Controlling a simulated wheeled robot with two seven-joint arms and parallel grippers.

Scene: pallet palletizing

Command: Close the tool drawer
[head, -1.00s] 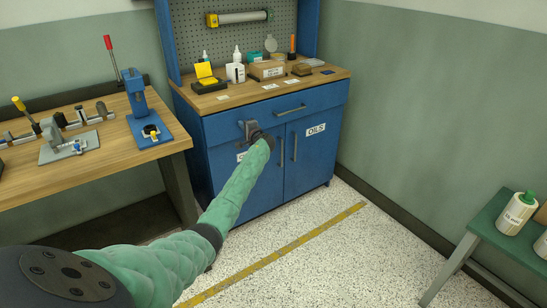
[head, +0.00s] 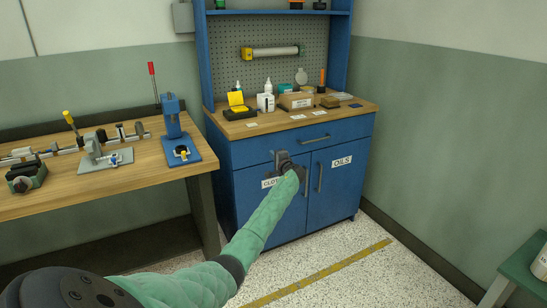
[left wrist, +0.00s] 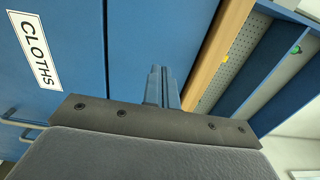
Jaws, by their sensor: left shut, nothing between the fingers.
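The blue cabinet's wide tool drawer (head: 345,131) sits under the wooden top and has a grey bar handle (head: 315,139). Its front looks about flush with the cabinet; a small gap cannot be told. My left gripper (head: 283,158) is shut and empty, in front of the lower left part of the drawer, left of and below the handle. Whether it touches the front cannot be told. In the left wrist view the shut fingers (left wrist: 163,88) point at the blue drawer front (left wrist: 150,30), beside the wooden top's edge. My right gripper is out of view.
Below the drawer are two doors, labelled CLOTHS (left wrist: 34,50) and OILS (head: 342,162), with upright handles. Bottles and boxes stand on the cabinet top (head: 350,110). A workbench (head: 140,170) with tools stands left. A green stool (head: 525,262) stands right; the floor between is clear.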

